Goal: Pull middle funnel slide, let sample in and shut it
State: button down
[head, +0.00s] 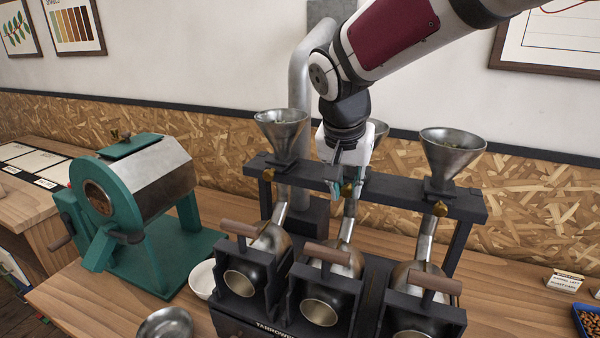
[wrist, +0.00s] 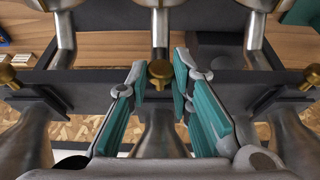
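Three metal funnels stand in a dark rack (head: 465,206), each with a brass slide knob below. The middle funnel (wrist: 160,132) is mostly hidden behind my gripper in the head view. Its brass knob (wrist: 160,73) shows in the wrist view, between the teal fingertips. My gripper (head: 348,188) is open, pointing down at the middle of the rack; in the wrist view its fingers (wrist: 160,84) stand either side of the knob, with apparent gaps. Below, the middle tube (head: 347,228) leads to the middle sample drum (head: 320,311). The slide itself is hidden.
The left funnel (head: 281,130) and right funnel (head: 452,158) flank my gripper closely, with greenish beans inside. A grey pipe (head: 299,85) rises behind the rack. A teal roaster (head: 140,210) stands left, with a white bowl (head: 202,280) beside it. A blue tray (head: 588,322) is at right.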

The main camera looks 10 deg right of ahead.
jog(key=shift+s+a, duration=0.5)
jog(key=shift+s, duration=0.2)
jog(key=shift+s+a, duration=0.45)
jog(key=shift+s, duration=0.25)
jog(key=c, duration=1.4)
grip_release()
jog(key=shift+c, duration=0.2)
jog(key=v, duration=1.2)
